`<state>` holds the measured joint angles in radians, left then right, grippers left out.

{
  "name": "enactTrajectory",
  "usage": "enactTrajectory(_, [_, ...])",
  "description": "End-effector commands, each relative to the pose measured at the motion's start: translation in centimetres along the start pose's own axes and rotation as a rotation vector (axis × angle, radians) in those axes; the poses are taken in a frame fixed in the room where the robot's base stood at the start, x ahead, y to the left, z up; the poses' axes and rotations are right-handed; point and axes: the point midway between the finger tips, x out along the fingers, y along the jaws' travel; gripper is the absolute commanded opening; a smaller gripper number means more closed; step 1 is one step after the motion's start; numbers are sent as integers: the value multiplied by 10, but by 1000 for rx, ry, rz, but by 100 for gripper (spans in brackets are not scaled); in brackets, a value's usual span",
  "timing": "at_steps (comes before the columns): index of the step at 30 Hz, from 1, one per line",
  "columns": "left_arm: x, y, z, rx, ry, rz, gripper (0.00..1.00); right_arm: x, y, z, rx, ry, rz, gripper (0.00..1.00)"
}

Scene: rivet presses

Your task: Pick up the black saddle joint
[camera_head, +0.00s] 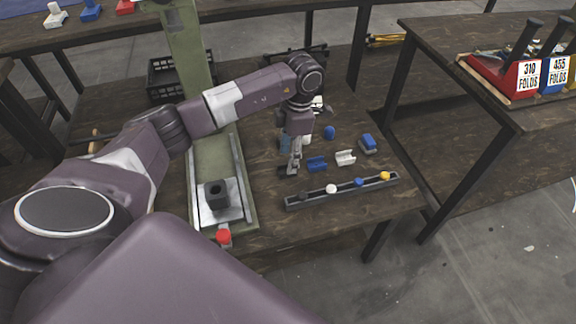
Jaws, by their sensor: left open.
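My left gripper (292,168) points down over the dark wooden table, with its fingers apart. A small black piece (286,171), which looks like the black saddle joint, lies on the table right at the fingertips. The fingers partly cover it, and I cannot tell whether they touch it. A blue saddle joint (317,163) and a white saddle joint (346,157) lie to its right. My right gripper is not in view.
A dark rail (343,190) with black, white, blue and yellow knobs lies in front. The green press (230,180) with a black block (216,195) and red knob (223,237) stands left. Blue parts (367,144) lie right. A black crate (180,76) is behind.

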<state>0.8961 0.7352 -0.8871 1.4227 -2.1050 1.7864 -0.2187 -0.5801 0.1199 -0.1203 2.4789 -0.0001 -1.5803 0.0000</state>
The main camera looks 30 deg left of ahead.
Motion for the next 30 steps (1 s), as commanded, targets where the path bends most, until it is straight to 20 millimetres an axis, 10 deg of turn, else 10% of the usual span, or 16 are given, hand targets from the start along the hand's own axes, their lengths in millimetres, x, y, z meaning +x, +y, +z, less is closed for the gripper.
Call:
enactTrajectory(14, [38,-4,1,1,0,-1,46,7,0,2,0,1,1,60])
enactTrajectory(24, [38,-4,1,1,1,-1,9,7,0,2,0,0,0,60])
enactTrajectory(30, [37,-4,1,1,0,-1,9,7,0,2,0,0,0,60])
